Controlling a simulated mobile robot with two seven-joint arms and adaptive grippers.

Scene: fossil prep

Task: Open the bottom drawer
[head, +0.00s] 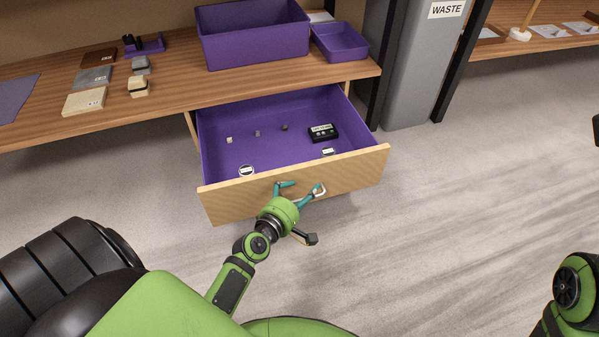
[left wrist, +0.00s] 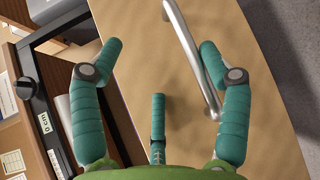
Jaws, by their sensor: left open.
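A drawer with a pale wooden front (head: 350,174) and a purple inside stands pulled out below the wooden counter. Its front also fills much of the left wrist view (left wrist: 140,30). A pale metal bar handle (left wrist: 188,45) is on that front. My left gripper (head: 300,189) is at the front by the handle, with its teal fingers spread. In the left wrist view, the handle runs between the fingers, close to the right-hand one; contact is hard to tell. My right gripper is not in view; only a green arm part shows at the lower right of the head view.
The counter (head: 170,95) holds a purple bin (head: 255,45), a shallow purple tray (head: 340,45) and sample blocks. A grey waste bin (head: 415,70) stands right of the drawer. The floor at right is clear.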

